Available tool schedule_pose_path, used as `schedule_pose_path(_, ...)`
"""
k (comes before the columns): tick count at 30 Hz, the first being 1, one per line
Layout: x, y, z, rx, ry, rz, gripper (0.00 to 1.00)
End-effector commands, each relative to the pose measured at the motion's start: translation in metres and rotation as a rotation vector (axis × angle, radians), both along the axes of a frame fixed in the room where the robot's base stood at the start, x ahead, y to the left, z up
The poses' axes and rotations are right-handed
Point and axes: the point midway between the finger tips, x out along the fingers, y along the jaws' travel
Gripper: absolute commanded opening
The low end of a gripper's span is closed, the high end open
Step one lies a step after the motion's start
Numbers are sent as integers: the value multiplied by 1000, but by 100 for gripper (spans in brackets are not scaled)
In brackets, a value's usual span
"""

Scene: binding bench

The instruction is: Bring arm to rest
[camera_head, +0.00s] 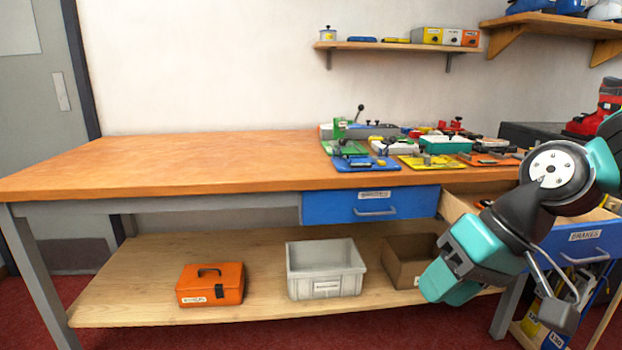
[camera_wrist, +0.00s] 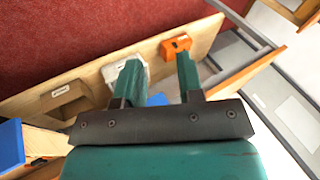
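My gripper (camera_head: 440,282) hangs at the right of the head view, in front of the bench and its lower shelf, pointing down and to the left. In the wrist view my gripper (camera_wrist: 158,62) shows two teal fingers standing apart with nothing between them. It is open and empty. My arm comes in from the right edge of the head view and is bent at the elbow. It covers part of the open drawer (camera_head: 455,207) labelled BRAKES and part of a brown box (camera_head: 398,262) on the lower shelf.
The bench top (camera_head: 190,160) is clear at left, with coloured trays and fixtures (camera_head: 360,164) at right. An orange toolbox (camera_head: 210,285) and grey bin (camera_head: 325,268) stand on the lower shelf (camera_head: 130,285). A blue drawer (camera_head: 372,207) is closed. Wall shelves (camera_head: 395,46) hang above.

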Motion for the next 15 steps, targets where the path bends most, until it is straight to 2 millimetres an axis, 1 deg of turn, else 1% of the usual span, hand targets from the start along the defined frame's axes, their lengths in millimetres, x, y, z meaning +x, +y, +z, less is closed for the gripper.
schedule_pose_path(1, -20, 13, 3, -34, -8, 67, 35)
schedule_pose_path(4, -53, 26, 5, -95, -16, 173, 35)
schedule_pose_path(6, -74, 32, 5, -132, -22, 239, 35)
schedule_pose_path(8, -92, 35, 5, -161, -30, 293, 35)
schedule_pose_path(9, -103, 36, 5, -180, -33, 326, 35)
schedule_pose_path(11, -119, 36, 5, -209, -41, 376, 35)
schedule_pose_path(12, -117, 35, 21, -208, -38, 367, 35)
schedule_pose_path(15, -115, 35, 43, -205, -34, 363, 35)
